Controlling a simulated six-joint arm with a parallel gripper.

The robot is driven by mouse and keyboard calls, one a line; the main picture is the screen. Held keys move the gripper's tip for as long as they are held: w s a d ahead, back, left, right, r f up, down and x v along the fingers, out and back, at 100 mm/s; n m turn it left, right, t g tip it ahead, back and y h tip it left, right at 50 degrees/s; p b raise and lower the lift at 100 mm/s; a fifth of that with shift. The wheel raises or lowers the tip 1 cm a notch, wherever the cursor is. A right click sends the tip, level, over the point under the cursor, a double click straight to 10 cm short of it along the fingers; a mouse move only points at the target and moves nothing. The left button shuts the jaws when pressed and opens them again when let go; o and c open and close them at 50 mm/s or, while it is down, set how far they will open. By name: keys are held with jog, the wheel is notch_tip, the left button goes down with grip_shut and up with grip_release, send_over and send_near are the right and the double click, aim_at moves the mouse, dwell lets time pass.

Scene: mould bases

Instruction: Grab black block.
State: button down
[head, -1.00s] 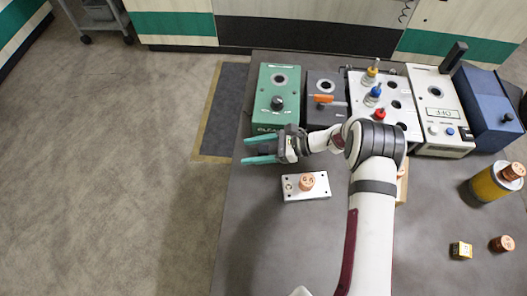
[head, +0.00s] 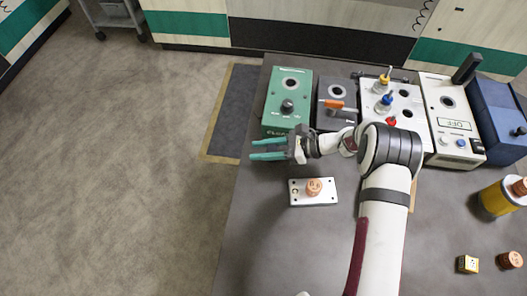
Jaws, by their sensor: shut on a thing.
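My gripper (head: 268,149) reaches left from the wrist, over the left part of the grey table, in front of the green box. No separate black block shows clearly on the table. A dark grey box (head: 324,101) with a round hole and an orange-handled tool (head: 343,106) stands behind my wrist.
A green box (head: 285,105) stands just behind my gripper. A silver plate (head: 298,199) with a copper cylinder (head: 314,187) lies in front. Several instrument boxes line the back. The front left of the table (head: 270,240) is clear.

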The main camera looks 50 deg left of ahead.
jog(key=r, duration=0.3)
jog(key=shift+w+d+r, duration=0.1)
jog(key=shift+w+d, duration=0.25)
jog(key=shift+d, duration=0.05)
jog(key=s+d+r+v, duration=0.1)
jog(key=s+v, duration=0.1)
jog(key=v, duration=1)
jog(key=shift+r, duration=0.3)
